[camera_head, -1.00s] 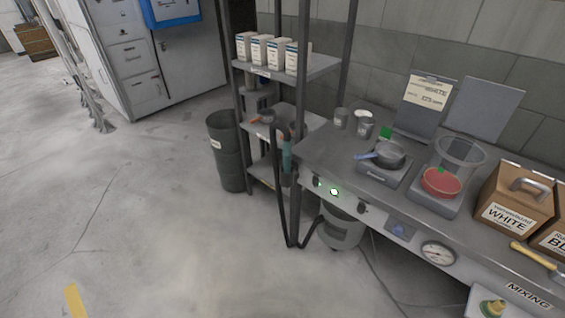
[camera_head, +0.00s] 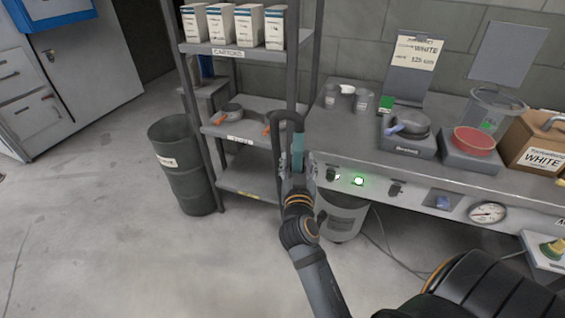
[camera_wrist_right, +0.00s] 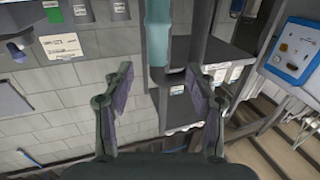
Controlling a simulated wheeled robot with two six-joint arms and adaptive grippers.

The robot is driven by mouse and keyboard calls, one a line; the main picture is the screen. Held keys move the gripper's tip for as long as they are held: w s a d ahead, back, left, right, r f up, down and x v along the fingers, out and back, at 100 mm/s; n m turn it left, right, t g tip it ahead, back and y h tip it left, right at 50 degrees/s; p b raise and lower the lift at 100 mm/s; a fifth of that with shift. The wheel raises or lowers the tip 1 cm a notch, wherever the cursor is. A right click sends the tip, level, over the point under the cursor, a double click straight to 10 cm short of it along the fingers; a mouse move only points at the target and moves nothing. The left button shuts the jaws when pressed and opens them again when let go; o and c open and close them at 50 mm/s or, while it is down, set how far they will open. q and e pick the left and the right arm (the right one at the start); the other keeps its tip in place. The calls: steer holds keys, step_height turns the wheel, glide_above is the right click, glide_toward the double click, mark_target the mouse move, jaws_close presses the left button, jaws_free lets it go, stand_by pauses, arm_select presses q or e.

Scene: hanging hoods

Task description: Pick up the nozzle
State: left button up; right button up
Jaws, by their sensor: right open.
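The nozzle (camera_head: 297,148) is a teal upright tube below a dark looped hose (camera_head: 287,112), beside the shelf's front post. In the right wrist view the nozzle (camera_wrist_right: 157,45) comes down from the top edge, in line with the gap between the fingers. My right gripper (camera_head: 298,170) is just below and in front of it in the head view. It is open, with its fingers (camera_wrist_right: 158,78) spread to either side of the nozzle in the wrist view and clear space visible beside it. I cannot tell the remaining depth. My left gripper is not in view.
A shelf rack with cartons (camera_head: 234,26) stands at left, a dark bin (camera_head: 184,175) beside it. The bench (camera_head: 345,140) at right holds cups, scales and a red bowl (camera_head: 474,140). A grey bucket (camera_head: 340,218) stands under the bench. Floor at left is open.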

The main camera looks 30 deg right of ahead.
mark_target(299, 143)
steer(key=x, duration=0.5)
steer(key=shift+w+d+p, duration=0.1)
steer(key=shift+w+p, duration=0.1)
steer(key=shift+p, duration=0.15)
steer(key=x, duration=0.3)
steer(key=p+x, duration=0.1)
steer(key=x, duration=0.1)
steer(key=shift+s+d+f, duration=0.1)
steer(key=shift+d+f, duration=0.1)
steer(key=shift+f, duration=0.1)
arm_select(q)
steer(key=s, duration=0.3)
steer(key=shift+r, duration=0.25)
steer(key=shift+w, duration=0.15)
arm_select(e)
jaws_close()
